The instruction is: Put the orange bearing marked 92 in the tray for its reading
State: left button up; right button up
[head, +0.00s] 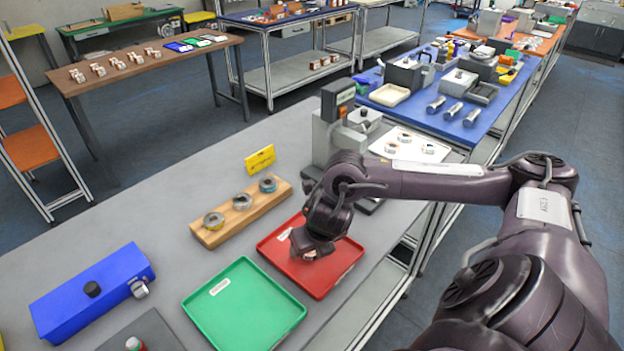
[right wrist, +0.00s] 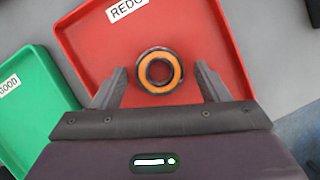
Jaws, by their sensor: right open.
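The orange-faced bearing (right wrist: 144,73) lies flat in the red tray (right wrist: 90,40), whose label begins "REDO"; no 92 is legible on it. My right gripper (right wrist: 162,78) is open, with one finger on each side of the bearing and a gap to both. In the head view, my right gripper (head: 312,254) is low over the red tray (head: 335,278) and hides most of the bearing. The green tray (head: 243,308) stands beside it; its label reads "GOOD" in the right wrist view (right wrist: 30,115). My left gripper is not in view.
A wooden holder (head: 238,222) with several ring-shaped parts lies behind the trays, next to a yellow sign (head: 260,159). A grey device (head: 335,130) stands behind the red tray. A blue box (head: 92,290) is at the left. Grey tabletop between them is clear.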

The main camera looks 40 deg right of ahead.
jog(key=shift+r, duration=0.15)
jog(key=p+v, duration=0.2)
jog(key=v, duration=1)
dwell(0.3)
